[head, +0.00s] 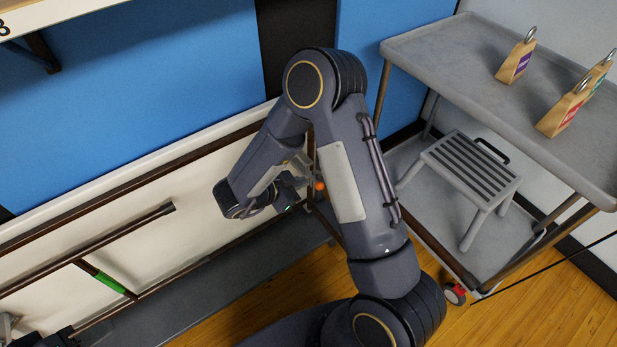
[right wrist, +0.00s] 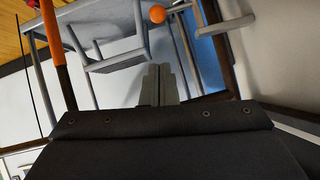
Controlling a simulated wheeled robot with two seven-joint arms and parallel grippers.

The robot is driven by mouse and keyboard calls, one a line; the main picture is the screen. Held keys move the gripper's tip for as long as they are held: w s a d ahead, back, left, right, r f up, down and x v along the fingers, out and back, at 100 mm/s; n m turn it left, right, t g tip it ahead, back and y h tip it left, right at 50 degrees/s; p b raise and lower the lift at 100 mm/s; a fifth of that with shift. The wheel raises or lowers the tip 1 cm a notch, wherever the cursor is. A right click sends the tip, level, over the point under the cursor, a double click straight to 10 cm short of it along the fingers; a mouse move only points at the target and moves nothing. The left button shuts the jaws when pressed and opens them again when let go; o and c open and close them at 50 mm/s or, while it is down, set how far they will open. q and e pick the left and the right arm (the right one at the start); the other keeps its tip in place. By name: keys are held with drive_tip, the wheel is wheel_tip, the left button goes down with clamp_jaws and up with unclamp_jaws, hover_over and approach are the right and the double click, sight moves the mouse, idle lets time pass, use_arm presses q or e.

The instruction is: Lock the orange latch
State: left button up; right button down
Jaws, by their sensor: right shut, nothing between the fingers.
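The orange latch shows as a round orange knob (head: 320,186) in the head view, just right of my right gripper and partly beside my forearm. In the right wrist view the orange knob (right wrist: 157,14) is at the top, beyond the fingertips and apart from them, beside grey metal bars. My right gripper (right wrist: 160,70) is shut and empty, its two grey fingers together. In the head view my right gripper (head: 302,182) points right, towards the knob. Most of the latch is hidden or too small to make out. Dark parts at the bottom left corner may be my left gripper (head: 50,340).
A grey cart (head: 440,50) at the right holds wooden weights with metal rings. A grey step stool (head: 472,165) stands on its lower shelf. A dark rail with a green band (head: 110,283) is at the left. An orange sleeve (right wrist: 50,27) covers a dark rod in the wrist view.

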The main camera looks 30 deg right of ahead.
drive_tip(key=v, duration=0.4)
drive_tip(key=shift+p, duration=0.35)
drive_tip(key=shift+w, duration=0.15)
